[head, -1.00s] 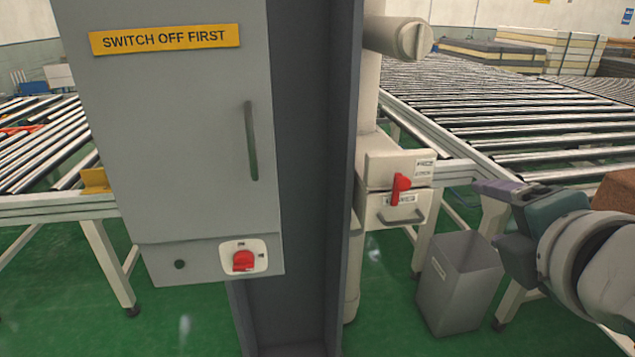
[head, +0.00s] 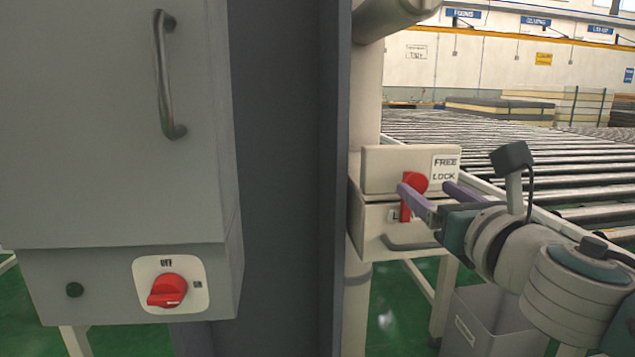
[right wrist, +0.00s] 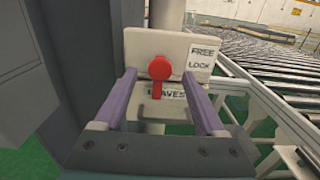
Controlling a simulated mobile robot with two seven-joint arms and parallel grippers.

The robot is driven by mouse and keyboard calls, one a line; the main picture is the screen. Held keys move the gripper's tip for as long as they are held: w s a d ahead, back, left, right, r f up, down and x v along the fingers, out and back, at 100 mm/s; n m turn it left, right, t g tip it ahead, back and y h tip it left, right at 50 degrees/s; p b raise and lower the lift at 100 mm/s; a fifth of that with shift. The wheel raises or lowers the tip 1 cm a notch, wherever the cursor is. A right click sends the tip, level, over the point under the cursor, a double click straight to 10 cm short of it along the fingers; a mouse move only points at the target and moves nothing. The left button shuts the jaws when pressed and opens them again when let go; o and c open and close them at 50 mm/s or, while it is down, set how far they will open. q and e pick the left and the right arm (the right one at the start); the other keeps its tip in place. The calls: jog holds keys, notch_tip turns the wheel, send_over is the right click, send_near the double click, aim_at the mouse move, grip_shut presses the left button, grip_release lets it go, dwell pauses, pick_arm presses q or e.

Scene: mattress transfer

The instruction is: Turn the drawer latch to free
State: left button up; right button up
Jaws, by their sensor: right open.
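The red drawer latch (head: 415,181) is on the front of a cream drawer unit (head: 385,168), with its handle pointing down. FREE and LOCK are printed on a label (head: 445,168) to its right, FREE above LOCK. In the right wrist view the latch (right wrist: 159,69) has a round hub and a narrow handle hanging over the drawer front. My right gripper (head: 424,186) is open, its two purple fingers pointing at the unit, one on each side of the latch. In the right wrist view a gap shows between each finger and the handle. My left gripper is not in view.
A grey cabinet (head: 100,120) with a red switch (head: 167,290) and a dark post (head: 290,180) stand left of the unit. A drawer pull (head: 410,243) is below the latch. A grey bin (head: 490,320) is under my right arm. Roller conveyors (head: 520,160) stretch behind.

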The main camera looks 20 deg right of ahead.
aim_at(419, 183)
jog(key=x, duration=0.5)
jog(key=shift+b, duration=0.4)
grip_shut()
dwell(1.0)
